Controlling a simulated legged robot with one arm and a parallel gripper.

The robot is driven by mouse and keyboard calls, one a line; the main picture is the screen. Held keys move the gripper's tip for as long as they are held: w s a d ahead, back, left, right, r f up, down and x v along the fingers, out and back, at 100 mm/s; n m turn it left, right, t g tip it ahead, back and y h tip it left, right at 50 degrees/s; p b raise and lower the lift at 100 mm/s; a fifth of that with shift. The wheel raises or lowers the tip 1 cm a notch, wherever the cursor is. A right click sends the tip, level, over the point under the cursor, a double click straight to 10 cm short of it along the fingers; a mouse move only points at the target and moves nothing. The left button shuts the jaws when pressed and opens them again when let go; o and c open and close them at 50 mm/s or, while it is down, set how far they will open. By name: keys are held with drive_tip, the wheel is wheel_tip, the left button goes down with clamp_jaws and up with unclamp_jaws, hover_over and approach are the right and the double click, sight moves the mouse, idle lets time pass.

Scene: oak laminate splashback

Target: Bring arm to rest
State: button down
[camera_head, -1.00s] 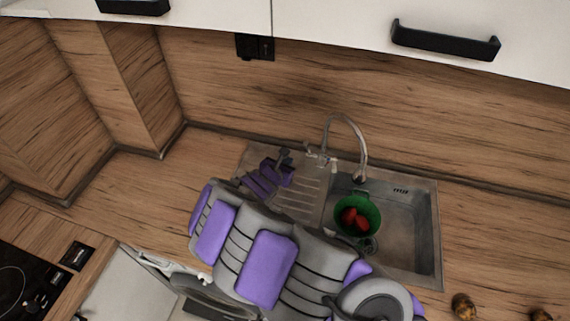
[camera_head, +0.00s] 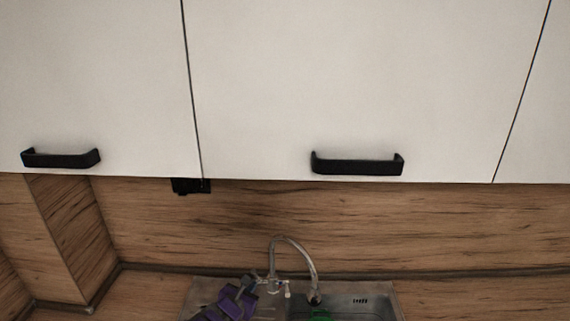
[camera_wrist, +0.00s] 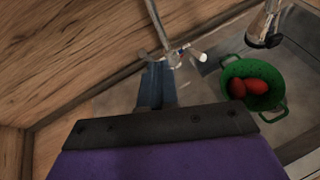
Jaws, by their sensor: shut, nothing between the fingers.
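My gripper (camera_head: 250,283) shows at the bottom of the head view, purple and grey, over the drainboard at the left of the sink (camera_head: 360,300). It is shut and holds nothing. In the wrist view its dark fingers (camera_wrist: 156,86) point toward the base of the tap and stand close to it; I cannot tell whether they touch. The rest of my arm is mostly below the head view's lower edge.
The curved metal tap (camera_head: 305,255) rises just right of my gripper. A green colander (camera_wrist: 252,84) with red items (camera_wrist: 251,87) sits in the sink. White wall cabinets (camera_head: 330,80) with black handles hang above. A black socket (camera_head: 190,186) is on the wood splashback.

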drive_tip(key=d+r+m+g+h+b, duration=0.1)
drive_tip(key=d+r+m+h, duration=0.3)
drive_tip(key=d, duration=0.5)
drive_tip(key=d+r+m+g+h+b, duration=0.1)
drive_tip(key=d+r+m, duration=0.4)
drive_tip(key=d, duration=0.4)
drive_tip(key=s+d+r+m+g+h+b, duration=0.1)
drive_tip(key=s+d+r+m+g, duration=0.15)
drive_tip(key=s+d+m, duration=0.35)
drive_tip(key=s+d+r+m+g+h+b, duration=0.1)
drive_tip(key=s+d+m+g, duration=0.25)
drive_tip(key=d, duration=0.45)
drive_tip(key=s+d+f+m+g+y+b, duration=0.2)
drive_tip(key=s+m, duration=0.2)
drive_tip(key=s, duration=0.4)
drive_tip(key=s+d+f+m+g+y+b, duration=0.1)
drive_tip(key=s+d+f+m+g, duration=0.2)
drive_tip(key=s, duration=0.6)
drive_tip(key=s+a+f+m+y+b, duration=0.1)
drive_tip(key=s+a+m+y, duration=0.1)
drive_tip(key=s+a, duration=0.3)
drive_tip(key=s+a+f+m+g+y+b, duration=0.1)
drive_tip(key=s+a+y, duration=0.4)
drive_tip(key=s, duration=0.5)
drive_tip(key=f+m+b, duration=0.1)
drive_tip(key=m, duration=0.1)
drive_tip(key=shift+s+a+f+m, duration=0.15)
drive_tip(key=shift+a+f+m, duration=0.05)
drive_tip(key=shift+m, duration=0.15)
